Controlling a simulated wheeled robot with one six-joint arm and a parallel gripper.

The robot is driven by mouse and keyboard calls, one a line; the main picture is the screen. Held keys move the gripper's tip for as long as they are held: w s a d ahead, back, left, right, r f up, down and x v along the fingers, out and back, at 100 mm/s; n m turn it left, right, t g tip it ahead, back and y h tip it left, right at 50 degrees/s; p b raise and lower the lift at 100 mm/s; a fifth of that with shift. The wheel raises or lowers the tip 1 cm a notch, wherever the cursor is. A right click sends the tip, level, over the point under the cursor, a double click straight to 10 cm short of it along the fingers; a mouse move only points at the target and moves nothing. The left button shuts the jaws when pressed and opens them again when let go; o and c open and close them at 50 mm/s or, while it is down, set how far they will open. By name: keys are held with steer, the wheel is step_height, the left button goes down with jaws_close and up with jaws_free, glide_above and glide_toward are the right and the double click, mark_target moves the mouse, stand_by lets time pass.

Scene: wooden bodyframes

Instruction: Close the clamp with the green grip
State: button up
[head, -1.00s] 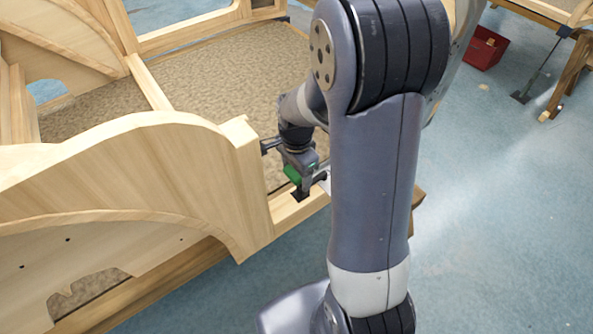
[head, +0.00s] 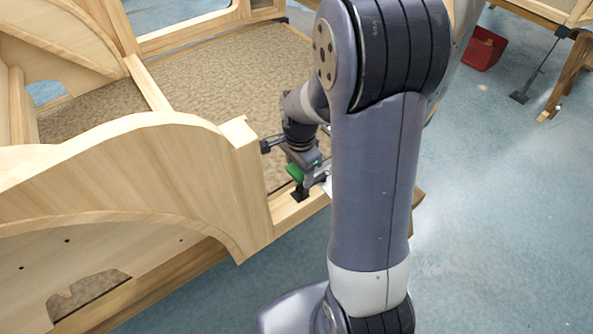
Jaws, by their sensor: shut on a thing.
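The green grip (head: 294,172) shows in the head view at the end of my arm, near the corner of the wooden frame. The clamp's dark metal parts (head: 300,194) sit on the wooden rail just below it. My gripper (head: 303,168) is shut on the green grip, above the rail. My arm covers the right side of the clamp, and the fingertips are too small and partly hidden to see in detail.
The wooden bodyframe (head: 160,180) with its curved arch stands left of my gripper, its upright end close by. A carpet-like panel (head: 215,85) lies behind. A red box (head: 485,48) sits on the blue floor at upper right. The floor on the right is mostly clear.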

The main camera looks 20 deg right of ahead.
steer(key=shift+w+d, duration=0.1)
steer(key=o, duration=1.4)
step_height(320, 180, up, 11)
steer(key=shift+f, duration=0.1)
steer(key=shift+f, duration=0.1)
step_height(320, 180, down, 11)
steer(key=shift+r, duration=0.1)
steer(key=shift+s+a+r, duration=0.2)
steer(key=shift+a+r, duration=0.4)
steer(key=shift+a, duration=0.05)
steer(key=shift+r, duration=0.65)
